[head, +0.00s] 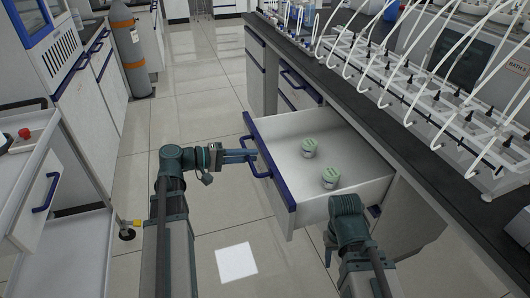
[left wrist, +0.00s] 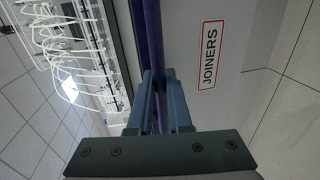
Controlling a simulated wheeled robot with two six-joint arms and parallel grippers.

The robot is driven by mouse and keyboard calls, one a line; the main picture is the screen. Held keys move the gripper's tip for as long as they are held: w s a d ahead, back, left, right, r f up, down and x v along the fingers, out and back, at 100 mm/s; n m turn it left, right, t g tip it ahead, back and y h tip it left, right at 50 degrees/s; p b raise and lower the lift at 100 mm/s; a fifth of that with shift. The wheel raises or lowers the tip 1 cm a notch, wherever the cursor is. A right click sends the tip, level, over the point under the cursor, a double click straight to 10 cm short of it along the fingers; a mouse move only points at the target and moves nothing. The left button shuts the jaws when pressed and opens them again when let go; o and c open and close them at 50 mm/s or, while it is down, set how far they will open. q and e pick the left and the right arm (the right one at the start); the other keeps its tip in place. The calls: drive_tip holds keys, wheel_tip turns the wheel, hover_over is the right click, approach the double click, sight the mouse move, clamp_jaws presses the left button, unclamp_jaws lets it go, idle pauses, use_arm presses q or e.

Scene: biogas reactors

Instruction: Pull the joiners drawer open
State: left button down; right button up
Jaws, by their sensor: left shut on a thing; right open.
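The joiners drawer (head: 345,150) is pulled well out from the bench in the head view. Two small jars with green lids (head: 309,147) (head: 330,177) stand inside it. Its blue handle (head: 262,172) runs along the front. My left gripper (head: 253,155) is at the handle. In the left wrist view its fingers (left wrist: 160,78) are shut on the blue handle bar (left wrist: 153,40), beside the red-framed JOINERS label (left wrist: 208,58). My right gripper (head: 328,248) points down near the drawer's near front corner, empty and partly hidden by its own wrist.
A dark-topped bench (head: 345,80) with white-tubed reactor apparatus (head: 400,90) runs along the right. A white cart (head: 80,235) stands at the left, a grey gas cylinder (head: 130,50) behind it. Tiled floor (head: 200,110) left of the drawer is clear.

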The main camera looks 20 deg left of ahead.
use_arm(q)
drive_tip(key=shift+f+v, duration=0.25)
drive_tip(key=shift+v, duration=0.85)
drive_tip(key=c, duration=0.8)
unclamp_jaws()
drive_tip(key=shift+c, duration=0.2)
drive_tip(key=shift+a, duration=0.1)
drive_tip(key=p+v, duration=0.2)
drive_tip(key=v, duration=1.1)
drive_tip(key=shift+s+a+p, duration=0.2)
drive_tip(key=shift+a+p, duration=0.1)
drive_tip(key=shift+p, duration=0.1)
